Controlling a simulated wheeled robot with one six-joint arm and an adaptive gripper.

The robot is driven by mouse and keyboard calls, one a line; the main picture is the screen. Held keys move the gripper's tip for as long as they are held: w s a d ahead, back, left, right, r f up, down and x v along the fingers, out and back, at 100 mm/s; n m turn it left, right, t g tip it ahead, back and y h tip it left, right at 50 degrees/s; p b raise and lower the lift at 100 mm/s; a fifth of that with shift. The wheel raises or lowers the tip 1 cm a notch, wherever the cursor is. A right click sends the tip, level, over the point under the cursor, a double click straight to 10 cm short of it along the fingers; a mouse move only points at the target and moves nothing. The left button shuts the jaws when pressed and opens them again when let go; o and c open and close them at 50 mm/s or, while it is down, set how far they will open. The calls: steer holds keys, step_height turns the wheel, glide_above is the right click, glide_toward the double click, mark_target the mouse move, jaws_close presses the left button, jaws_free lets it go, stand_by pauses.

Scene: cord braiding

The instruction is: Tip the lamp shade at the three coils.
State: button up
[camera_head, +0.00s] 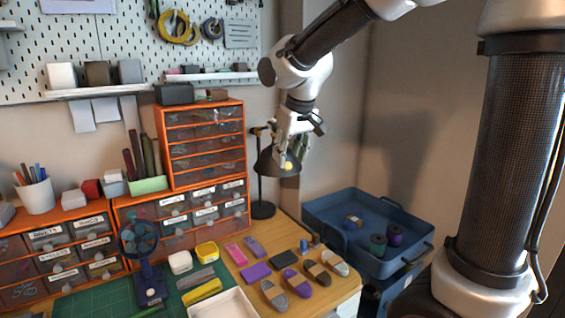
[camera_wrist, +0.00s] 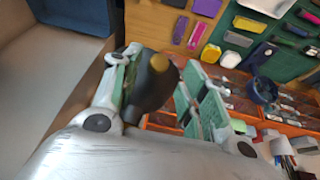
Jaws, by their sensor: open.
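The black desk lamp stands at the back right of the desk, with its round base (camera_head: 262,210) beside the orange drawers. Its dark conical lamp shade (camera_head: 266,166) shows a yellow bulb and faces down toward the desk. My gripper (camera_head: 289,150) is at the shade from above and to the right. In the wrist view the shade (camera_wrist: 150,88) lies between my two open, green-padded fingers; whether either touches it I cannot tell. Several oblong banded hanks that look like coils lie near the desk's right edge, among them a grey one (camera_head: 273,294), a purple one (camera_head: 297,282) and a dark one (camera_head: 318,272).
A blue tub (camera_head: 330,213) with several spools stands right of the desk. Orange drawer units (camera_head: 203,145) rise left of the lamp. A small fan (camera_head: 145,255), a white tray (camera_head: 222,304) and flat coloured pieces occupy the desk. Wall stands close behind the lamp.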

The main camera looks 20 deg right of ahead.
mark_target(288, 164)
steer(key=shift+x, duration=1.6)
steer(key=shift+d, duration=0.1)
jaws_close()
steer(key=shift+s+r+g, duration=0.2)
steer(key=shift+r+g, duration=0.5)
steer(key=shift+g, duration=0.1)
steer(key=shift+s+r+g, duration=0.2)
steer(key=shift+r+g, duration=0.55)
steer(key=shift+g, duration=0.05)
steer(key=shift+s+r+g, duration=0.2)
steer(key=shift+r+g, duration=0.5)
steer(key=shift+g, duration=0.1)
jaws_free()
